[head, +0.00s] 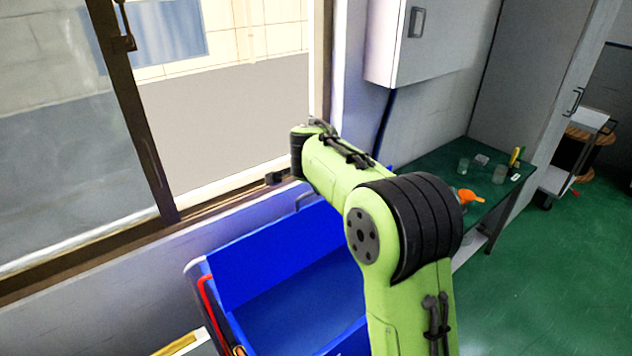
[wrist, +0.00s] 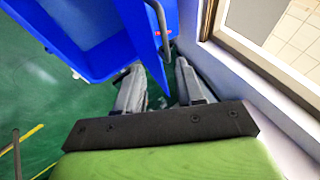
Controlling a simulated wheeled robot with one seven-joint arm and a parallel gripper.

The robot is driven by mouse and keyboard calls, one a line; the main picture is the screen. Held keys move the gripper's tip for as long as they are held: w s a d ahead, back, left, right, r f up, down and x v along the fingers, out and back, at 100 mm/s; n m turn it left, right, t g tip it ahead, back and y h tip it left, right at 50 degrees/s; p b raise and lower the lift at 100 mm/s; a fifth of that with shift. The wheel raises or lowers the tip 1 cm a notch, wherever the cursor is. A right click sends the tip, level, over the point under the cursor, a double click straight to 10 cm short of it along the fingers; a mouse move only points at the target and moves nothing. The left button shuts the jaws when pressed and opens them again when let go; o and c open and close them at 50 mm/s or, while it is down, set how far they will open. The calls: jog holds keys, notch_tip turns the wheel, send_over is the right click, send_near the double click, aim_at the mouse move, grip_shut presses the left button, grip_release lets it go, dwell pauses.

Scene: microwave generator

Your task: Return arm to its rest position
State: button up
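My green and black arm (head: 405,230) rises from the bottom of the head view, bends at a dark joint and reaches up-left toward the window. In the wrist view my gripper (wrist: 158,80) has its two grey fingers apart, with nothing held between them. Green floor and part of a blue cart show beyond the fingers. In the head view the gripper is mostly hidden behind the arm's far end.
The blue cart (head: 275,255) stands close below the arm; it also shows in the wrist view (wrist: 95,35). The window frame (head: 145,140) and wall are close by. A green-topped table (head: 440,165) with small items stands right, under a white cabinet (head: 425,45). Green floor (head: 550,270) is clear at right.

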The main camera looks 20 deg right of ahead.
jog(key=shift+s+a+r, duration=0.15)
jog(key=shift+s+r, duration=0.25)
jog(key=shift+r, duration=0.2)
jog(key=s+a+r+n, duration=0.1)
jog(key=s+r+n, duration=0.15)
jog(key=s, duration=0.55)
jog(key=s+a+r+n, duration=0.15)
jog(key=s+n, duration=0.25)
jog(key=s, duration=0.4)
jog(key=s+a+f+n+y, duration=0.1)
jog(key=s+f+n, duration=0.2)
jog(key=s, duration=0.7)
jog(key=s+f+n+g+y, duration=0.1)
jog(key=s+n, duration=0.4)
jog(key=s, duration=0.6)
jog(key=shift+a+f+n, duration=0.35)
jog(key=shift+f, duration=0.55)
jog(key=shift+a, duration=0.1)
